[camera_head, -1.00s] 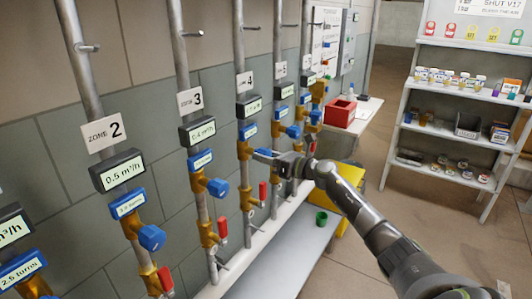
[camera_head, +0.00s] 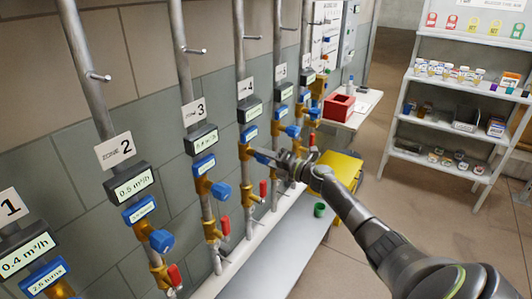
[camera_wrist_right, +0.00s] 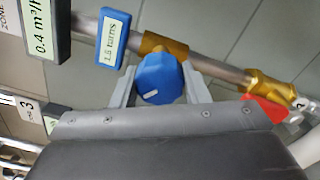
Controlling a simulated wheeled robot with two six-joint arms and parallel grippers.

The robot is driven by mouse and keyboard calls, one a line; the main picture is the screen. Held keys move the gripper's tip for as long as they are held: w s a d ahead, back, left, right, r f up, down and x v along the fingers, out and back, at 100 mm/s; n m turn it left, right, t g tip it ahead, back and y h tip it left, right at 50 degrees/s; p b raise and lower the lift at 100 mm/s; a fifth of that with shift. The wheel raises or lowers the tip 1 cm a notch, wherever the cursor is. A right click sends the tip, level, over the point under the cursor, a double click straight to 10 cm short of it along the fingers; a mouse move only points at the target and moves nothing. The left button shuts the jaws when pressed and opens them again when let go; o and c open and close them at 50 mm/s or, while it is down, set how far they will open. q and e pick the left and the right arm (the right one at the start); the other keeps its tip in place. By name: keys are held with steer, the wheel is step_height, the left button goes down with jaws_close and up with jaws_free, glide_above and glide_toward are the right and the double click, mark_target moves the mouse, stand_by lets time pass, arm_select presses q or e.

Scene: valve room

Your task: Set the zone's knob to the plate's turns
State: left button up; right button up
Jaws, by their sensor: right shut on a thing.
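My right gripper (camera_head: 272,157) is at the zone 4 pipe, below its plate (camera_head: 249,134). In the right wrist view my right gripper (camera_wrist_right: 160,92) has one finger on each side of the blue knob (camera_wrist_right: 160,78) and is shut on it. A white mark shows on the knob's face. The blue-framed plate (camera_wrist_right: 113,38) beside it reads 1.5 turns. The dark display (camera_wrist_right: 42,28) reads 0.4 m³/h. In the head view the gripper hides this knob. My left gripper is not in view.
Neighbouring pipes carry blue knobs, such as zone 3's (camera_head: 221,191) and zone 2's (camera_head: 161,241), and red-handled valves (camera_head: 225,224). A red bin (camera_head: 339,106) sits on a side table. A shelf (camera_head: 445,130) stands at the right. Open floor lies between.

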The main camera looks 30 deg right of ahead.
steer(key=shift+m+p, duration=0.6)
steer(key=shift+m, duration=0.4)
steer(key=o, duration=1)
steer(key=shift+b+v, duration=1.6)
steer(key=shift+v, duration=7.15)
